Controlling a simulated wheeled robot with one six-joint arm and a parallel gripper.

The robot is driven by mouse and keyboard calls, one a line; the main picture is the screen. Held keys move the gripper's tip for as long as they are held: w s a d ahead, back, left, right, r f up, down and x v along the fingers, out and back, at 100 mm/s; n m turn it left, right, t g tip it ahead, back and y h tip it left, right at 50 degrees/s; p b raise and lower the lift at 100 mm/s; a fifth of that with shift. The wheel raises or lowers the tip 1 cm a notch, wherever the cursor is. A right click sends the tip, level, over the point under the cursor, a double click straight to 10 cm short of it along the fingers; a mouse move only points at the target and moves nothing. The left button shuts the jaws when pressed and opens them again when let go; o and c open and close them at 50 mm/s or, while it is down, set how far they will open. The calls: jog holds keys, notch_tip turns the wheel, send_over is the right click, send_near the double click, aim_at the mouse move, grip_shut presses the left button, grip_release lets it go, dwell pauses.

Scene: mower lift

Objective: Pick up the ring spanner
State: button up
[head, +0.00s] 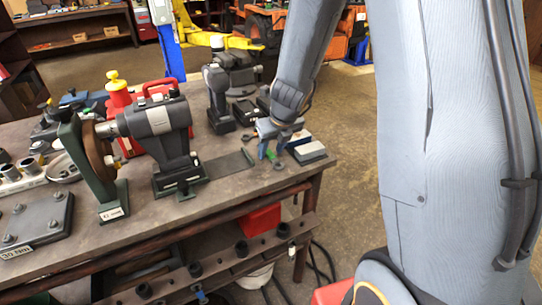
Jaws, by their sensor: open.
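My gripper (277,150) is at the end of my arm, low over the right end of the workbench (130,245). It is open, and its fingertips are small and partly hidden by my wrist. Blue parts and a small green part show around the fingertips. A small dark ring-shaped piece (279,166) lies on the bench just below the gripper. I cannot tell whether it is an end of the ring spanner. No whole spanner can be made out, and no held object shows.
A grinder-like machine (158,130) stands left of the gripper, with a flat dark plate (228,165) between them. A dark power tool (217,100) stands behind. Open floor lies beyond.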

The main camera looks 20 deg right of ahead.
aim_at(272, 155)
jog(key=shift+c, duration=0.5)
grip_shut()
jog(key=shift+r, duration=0.1)
notch_tip(272, 155, up, 10)
jog(key=p, duration=0.5)
